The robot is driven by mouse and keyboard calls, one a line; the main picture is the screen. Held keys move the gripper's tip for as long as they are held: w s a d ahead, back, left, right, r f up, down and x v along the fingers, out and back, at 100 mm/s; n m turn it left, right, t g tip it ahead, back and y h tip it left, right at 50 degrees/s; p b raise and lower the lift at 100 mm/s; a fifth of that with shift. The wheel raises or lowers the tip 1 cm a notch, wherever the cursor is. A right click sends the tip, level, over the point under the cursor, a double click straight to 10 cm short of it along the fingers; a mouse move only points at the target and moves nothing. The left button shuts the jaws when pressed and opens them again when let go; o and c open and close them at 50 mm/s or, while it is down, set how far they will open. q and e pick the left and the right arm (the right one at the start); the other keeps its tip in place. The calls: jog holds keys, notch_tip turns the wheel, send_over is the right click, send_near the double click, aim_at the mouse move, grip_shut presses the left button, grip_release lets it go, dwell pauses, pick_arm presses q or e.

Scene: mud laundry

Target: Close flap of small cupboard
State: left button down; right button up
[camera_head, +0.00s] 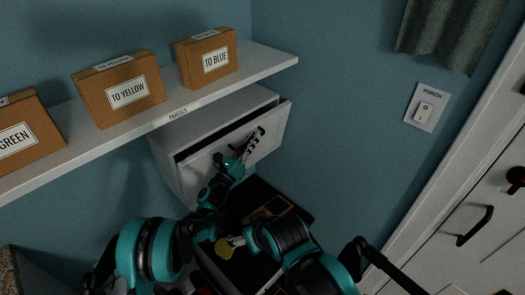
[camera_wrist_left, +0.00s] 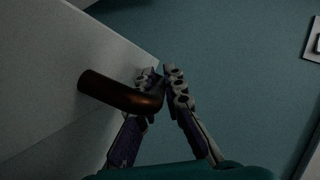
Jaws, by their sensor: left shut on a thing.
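The small white cupboard (camera_head: 172,168) hangs under the shelf in the head view. Its front flap (camera_head: 272,136) stands slightly out from the body, with a dark gap along its top edge. My left gripper (camera_head: 256,136) is at the flap's front. In the left wrist view, a dark brown bar handle (camera_wrist_left: 112,91) sticks out from the pale flap (camera_wrist_left: 60,60). The fingers of my left gripper (camera_wrist_left: 161,78) are shut on the handle near its end. Part of my right arm shows low in the head view, but its fingers are not clear.
A light switch (camera_head: 425,109) is on the blue wall. A white door (camera_head: 480,215) is at right.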

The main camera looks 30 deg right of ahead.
aim_at(240, 138)
pick_arm(q)
jog(key=shift+w+a+r+n+t+y, duration=0.2)
jog(key=shift+w+n, duration=0.3)
jog(key=shift+w, duration=0.2)
jog(key=shift+w+a+r+n+t+y, duration=0.2)
jog(key=shift+w+n, duration=0.3)
jog(key=shift+w, duration=0.15)
jog(key=shift+w+a+r+n+t+y, duration=0.2)
jog(key=shift+w+n, duration=0.3)
jog(key=shift+w, duration=0.2)
jog(key=c, duration=1.9)
grip_release()
jog(key=shift+w+f, duration=0.1)
jog(key=v, duration=1.2)
